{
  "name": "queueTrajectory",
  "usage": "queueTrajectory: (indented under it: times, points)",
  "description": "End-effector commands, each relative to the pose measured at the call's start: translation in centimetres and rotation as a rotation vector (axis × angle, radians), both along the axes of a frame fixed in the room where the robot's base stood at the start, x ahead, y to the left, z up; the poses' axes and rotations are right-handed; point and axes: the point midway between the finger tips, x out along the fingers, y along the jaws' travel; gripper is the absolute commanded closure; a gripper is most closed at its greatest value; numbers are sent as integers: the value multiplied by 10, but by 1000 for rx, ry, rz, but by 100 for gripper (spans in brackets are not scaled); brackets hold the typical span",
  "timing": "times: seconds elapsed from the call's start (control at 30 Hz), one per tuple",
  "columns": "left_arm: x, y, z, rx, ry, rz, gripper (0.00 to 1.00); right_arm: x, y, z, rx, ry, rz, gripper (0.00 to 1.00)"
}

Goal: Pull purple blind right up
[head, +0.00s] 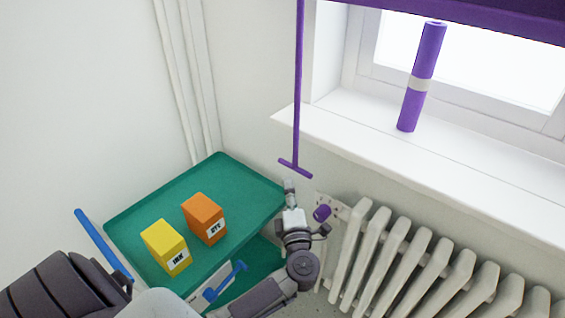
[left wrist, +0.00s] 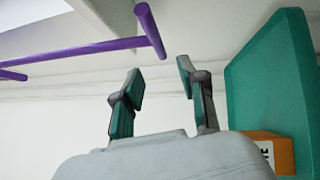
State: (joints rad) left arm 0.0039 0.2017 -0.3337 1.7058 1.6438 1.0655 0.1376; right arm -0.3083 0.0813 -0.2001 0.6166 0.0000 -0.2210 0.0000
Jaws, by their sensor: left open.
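The purple blind (head: 470,14) hangs across the top of the window in the head view; only its lower part shows. A thin purple pull rod (head: 298,80) hangs down left of the window and ends in a short crossbar handle (head: 295,168). My left gripper (head: 290,186) is just below the handle, fingers pointing up. In the left wrist view, the open fingers (left wrist: 160,80) have nothing between them. The crossbar (left wrist: 151,30) is beyond the fingertips, apart from them, and the rod (left wrist: 70,54) runs off to the left. My right gripper is not in view.
A green cart (head: 130,225) carries a yellow box (head: 163,243) and an orange box (head: 202,215) left of my arm. A white radiator (head: 400,260) stands to the right, below the windowsill (head: 450,165). A purple roll (head: 421,80) stands on the sill.

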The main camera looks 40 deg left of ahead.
Motion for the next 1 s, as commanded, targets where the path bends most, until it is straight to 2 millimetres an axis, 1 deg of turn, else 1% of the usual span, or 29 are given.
queueTrajectory:
  times: [0.03,0.2,0.3,0.43,0.6,0.9,0.97,1.0]
  points:
    - [10,9,4,4,-2,2,59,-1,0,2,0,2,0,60]
    - [37,33,9,5,-1,2,59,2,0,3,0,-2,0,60]
    - [51,45,11,4,0,1,59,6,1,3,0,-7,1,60]
    - [64,56,12,4,1,1,59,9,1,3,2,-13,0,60]
    - [73,63,13,2,1,-1,59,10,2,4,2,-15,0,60]
    - [74,65,13,1,1,0,59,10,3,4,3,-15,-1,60]
    - [74,65,13,1,1,0,69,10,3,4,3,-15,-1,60]
    - [74,65,13,1,1,0,75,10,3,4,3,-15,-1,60]
